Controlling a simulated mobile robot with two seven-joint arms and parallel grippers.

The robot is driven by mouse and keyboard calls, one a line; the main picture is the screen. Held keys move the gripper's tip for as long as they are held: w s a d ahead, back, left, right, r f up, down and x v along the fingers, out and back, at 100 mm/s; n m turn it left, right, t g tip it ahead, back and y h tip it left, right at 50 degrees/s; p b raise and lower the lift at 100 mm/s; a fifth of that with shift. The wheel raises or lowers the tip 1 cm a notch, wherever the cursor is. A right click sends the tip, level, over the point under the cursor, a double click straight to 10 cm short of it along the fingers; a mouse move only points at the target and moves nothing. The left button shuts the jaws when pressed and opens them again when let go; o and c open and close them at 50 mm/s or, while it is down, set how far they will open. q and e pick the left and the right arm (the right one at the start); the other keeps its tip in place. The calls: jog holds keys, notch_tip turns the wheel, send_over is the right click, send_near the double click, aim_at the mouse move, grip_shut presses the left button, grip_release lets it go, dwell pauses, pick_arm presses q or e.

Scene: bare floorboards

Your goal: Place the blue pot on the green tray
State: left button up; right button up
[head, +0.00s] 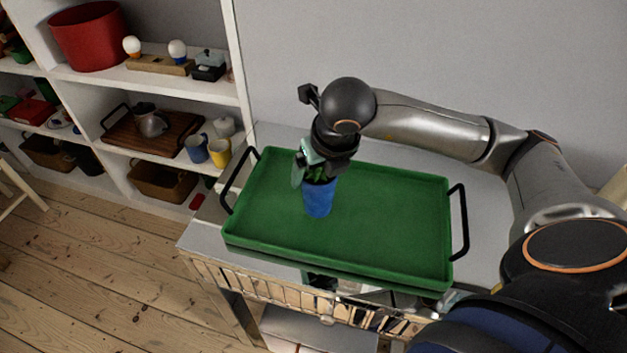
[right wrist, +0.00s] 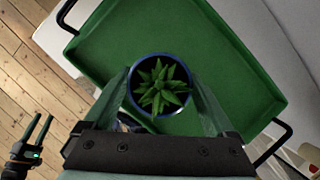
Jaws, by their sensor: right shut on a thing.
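The blue pot (head: 319,197) holds a green spiky plant and is at the left part of the green tray (head: 390,220), within its rim. Whether the pot's base touches the tray floor I cannot tell. My right gripper (head: 316,172) is above the pot, with its fingers down at the pot's sides, shut on it. The right wrist view shows the blue rim (right wrist: 188,69) and the plant (right wrist: 159,87) between the two fingers, with the tray (right wrist: 110,45) below. My left gripper (right wrist: 37,135) shows at the lower left of the right wrist view, its two fingers apart and empty.
The tray has black handles (head: 460,222) at both ends and sits on a light table (head: 205,232) against the wall. A white shelf (head: 190,90) with mugs (head: 219,152), a red pot (head: 88,37) and baskets stands at left. Most of the tray is bare.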

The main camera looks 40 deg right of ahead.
jog(key=shift+w+f, duration=0.7)
jog(key=shift+f, duration=1.55)
jog(key=shift+f, duration=0.2)
jog(key=o, duration=1.6)
jog(key=shift+r, duration=0.1)
jog(key=shift+s+a+r, duration=0.1)
jog(key=shift+r, duration=0.35)
jog(key=p+v, duration=0.1)
jog(key=v, duration=1)
jog(key=shift+r, duration=0.15)
